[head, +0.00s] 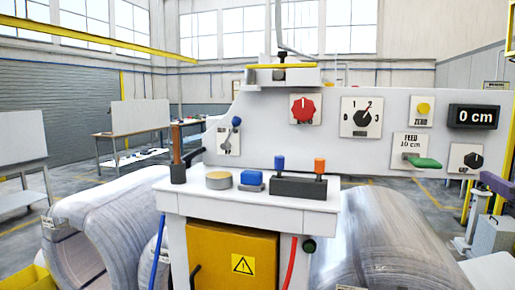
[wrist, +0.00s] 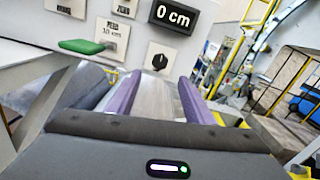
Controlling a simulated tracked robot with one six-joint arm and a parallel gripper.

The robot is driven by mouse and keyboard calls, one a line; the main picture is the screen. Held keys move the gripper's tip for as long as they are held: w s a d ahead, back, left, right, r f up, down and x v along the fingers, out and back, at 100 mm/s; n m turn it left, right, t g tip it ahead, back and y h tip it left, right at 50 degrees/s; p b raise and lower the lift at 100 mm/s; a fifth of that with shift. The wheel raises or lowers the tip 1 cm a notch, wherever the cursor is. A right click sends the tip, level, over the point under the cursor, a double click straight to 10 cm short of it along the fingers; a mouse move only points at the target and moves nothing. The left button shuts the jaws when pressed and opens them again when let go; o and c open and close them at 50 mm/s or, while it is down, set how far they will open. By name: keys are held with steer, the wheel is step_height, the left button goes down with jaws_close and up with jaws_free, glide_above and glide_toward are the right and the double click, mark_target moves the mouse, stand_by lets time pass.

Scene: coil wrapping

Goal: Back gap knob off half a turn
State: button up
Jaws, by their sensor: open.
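A black round knob (head: 473,160) sits on a pale square plate at the right end of the grey panel. The lettering on its plate is too small to read, so I cannot confirm that it is the gap knob. In the wrist view the same black knob (wrist: 159,62) lies ahead, between the lines of my two purple fingers. My gripper (wrist: 160,82) is open and empty, with its fingers apart and short of the knob. In the head view part of my gripper (head: 497,184) shows at the right edge, close to the knob.
A green feed lever (head: 424,162) marked 10 cm and a display (head: 474,116) reading 0 cm are near the knob. A yellow zero button (head: 423,108), a numbered selector (head: 362,118) and a red knob (head: 303,109) are farther left. A large wrapped roll (head: 385,245) lies below the panel.

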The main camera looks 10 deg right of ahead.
mark_target(476, 162)
steer(key=shift+w, duration=0.1)
steer(key=x, duration=1.3)
steer(key=shift+w+d, duration=0.2)
steer(key=shift+w, duration=0.1)
steer(key=c, duration=1)
